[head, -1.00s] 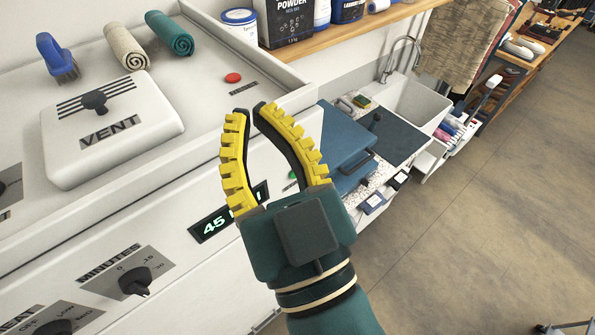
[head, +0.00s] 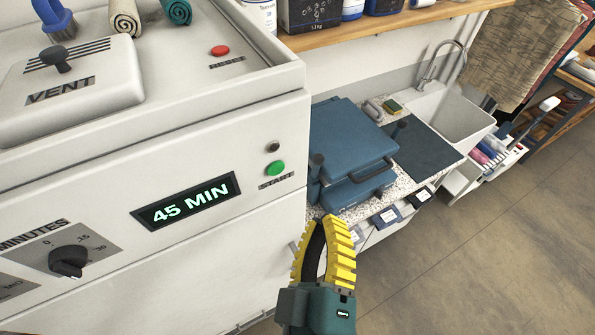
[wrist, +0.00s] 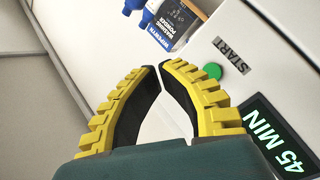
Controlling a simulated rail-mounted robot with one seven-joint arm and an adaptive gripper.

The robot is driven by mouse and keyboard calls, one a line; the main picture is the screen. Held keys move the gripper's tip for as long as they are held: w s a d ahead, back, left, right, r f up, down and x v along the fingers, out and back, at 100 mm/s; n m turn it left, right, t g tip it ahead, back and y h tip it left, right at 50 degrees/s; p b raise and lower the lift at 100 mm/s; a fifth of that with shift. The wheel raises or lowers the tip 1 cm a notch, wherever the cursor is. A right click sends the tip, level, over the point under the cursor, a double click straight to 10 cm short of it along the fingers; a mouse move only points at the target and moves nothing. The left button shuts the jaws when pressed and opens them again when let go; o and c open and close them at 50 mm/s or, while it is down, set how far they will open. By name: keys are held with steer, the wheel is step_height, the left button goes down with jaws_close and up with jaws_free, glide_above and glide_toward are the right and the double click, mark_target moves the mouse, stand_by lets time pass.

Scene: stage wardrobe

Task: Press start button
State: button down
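The green start button (head: 275,168) sits on the white machine's front panel, above a START label and to the right of the lit display (head: 187,201) reading 45 MIN. The button also shows in the wrist view (wrist: 212,71), to the right of the fingertips. My gripper (head: 322,222) has yellow ribbed fingers with dark inner faces. It is empty, and its curved fingers meet at the tips in the wrist view (wrist: 157,67). In the head view it is below and right of the button, apart from it.
A small dark knob (head: 273,146) is just above the button. A red button (head: 220,50) is on the machine's top. A MINUTES dial (head: 68,261) is at lower left. A blue press-like device (head: 350,150) stands on the speckled counter to the right, beside a sink (head: 455,112).

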mark_target(292, 157)
steer(key=shift+a+f, duration=0.1)
steer(key=shift+a, duration=0.15)
steer(key=shift+w+a+b, duration=0.1)
steer(key=shift+w+a, duration=0.6)
steer(key=shift+w, duration=0.6)
steer(key=shift+w+a+b, duration=0.1)
steer(key=shift+w+a, duration=0.55)
steer(key=shift+w, duration=0.65)
steer(key=shift+w+a+b, duration=0.1)
steer(key=shift+w+a, duration=0.6)
steer(key=shift+w, duration=0.6)
steer(key=shift+w+a, duration=0.2)
steer(key=shift+w, duration=0.2)
steer(key=shift+w+a, duration=0.15)
steer(key=shift+w, duration=0.15)
steer(key=shift+s+d, duration=0.35)
steer(key=shift+s, duration=0.35)
